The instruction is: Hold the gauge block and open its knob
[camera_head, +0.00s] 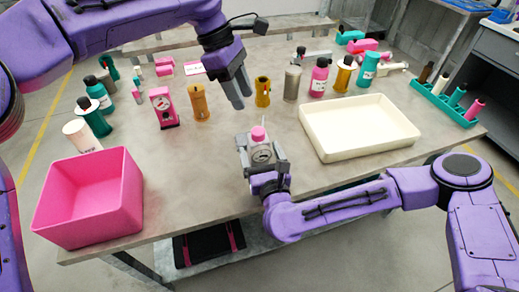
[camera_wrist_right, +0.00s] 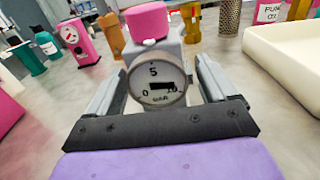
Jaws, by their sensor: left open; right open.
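The gauge block stands upright on the table, with a grey body, a round white dial (camera_head: 261,154) and a pink knob (camera_head: 258,134) on top. In the right wrist view the dial (camera_wrist_right: 157,80) faces me and the knob (camera_wrist_right: 147,22) is above it. My right gripper (camera_head: 261,160) is open, its fingers on either side of the block; I cannot tell whether they touch it. My left gripper (camera_head: 238,97) is open and empty, pointing down above and behind the block, apart from the knob.
A pink bin (camera_head: 90,200) stands at the front left and a cream tray (camera_head: 357,128) to the right of the block. Behind are an orange bottle (camera_head: 199,103), a yellow part (camera_head: 262,92), a pink gauge (camera_head: 163,107) and several bottles. The table in front of the orange bottle is clear.

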